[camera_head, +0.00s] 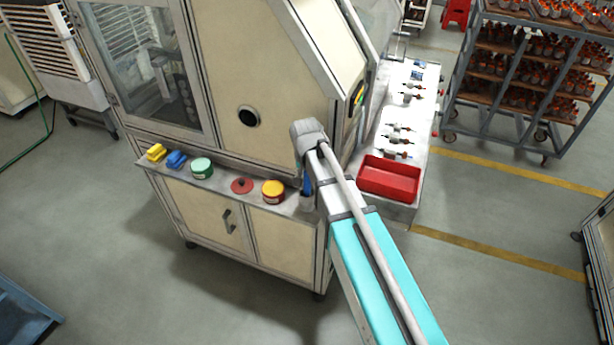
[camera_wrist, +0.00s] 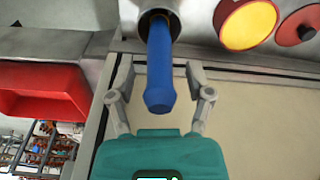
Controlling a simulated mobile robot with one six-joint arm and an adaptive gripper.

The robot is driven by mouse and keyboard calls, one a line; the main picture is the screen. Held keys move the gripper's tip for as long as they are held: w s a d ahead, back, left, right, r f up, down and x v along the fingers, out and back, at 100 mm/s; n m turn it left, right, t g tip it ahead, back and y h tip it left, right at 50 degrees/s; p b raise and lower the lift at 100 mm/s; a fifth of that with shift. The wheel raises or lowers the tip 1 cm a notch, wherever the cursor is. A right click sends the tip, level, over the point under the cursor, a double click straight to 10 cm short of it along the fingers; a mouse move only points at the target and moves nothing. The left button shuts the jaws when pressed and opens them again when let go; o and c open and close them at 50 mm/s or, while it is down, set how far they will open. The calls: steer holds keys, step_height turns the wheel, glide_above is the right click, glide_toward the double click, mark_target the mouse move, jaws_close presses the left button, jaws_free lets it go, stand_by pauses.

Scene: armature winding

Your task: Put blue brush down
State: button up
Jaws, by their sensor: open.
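The blue brush (camera_wrist: 160,72) shows its handle in the middle of the wrist view. Its other end is inside a round metal holder (camera_wrist: 176,22), so the bristles are hidden. In the head view, a small blue part of the brush (camera_head: 308,184) shows at the holder on the right end of the machine's ledge. My gripper (camera_wrist: 160,85) is open, with one finger on each side of the handle and visible gaps between. My arm hides the gripper in the head view.
A red tray (camera_head: 390,180) stands on the bench at right. The machine (camera_head: 255,70) rises behind the ledge.

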steer(key=shift+s+a+r+p, duration=0.1)
steer(key=shift+s+r+p, duration=0.15)
steer(key=shift+r+p, duration=1.65)
steer(key=shift+s+d+r+p, duration=0.1)
steer(key=shift+s+r+p, duration=0.1)
steer(key=shift+r+p, duration=1.65)
steer(key=shift+s+a+r+p, duration=0.1)
steer(key=shift+s+r+p, duration=0.15)
steer(key=shift+r+p, duration=1.6)
steer(key=shift+r, duration=0.1)
steer(key=s+d+n, duration=0.1)
steer(key=s+d, duration=0.5)
steer(key=d, duration=0.4)
steer(key=s+d+n+g, duration=0.1)
steer(key=s+d, duration=0.5)
steer(key=d, duration=0.4)
steer(key=shift+s, duration=0.35)
step_height(320, 180, down, 18)
steer(key=b, duration=1.8)
steer(key=shift+f, duration=0.2)
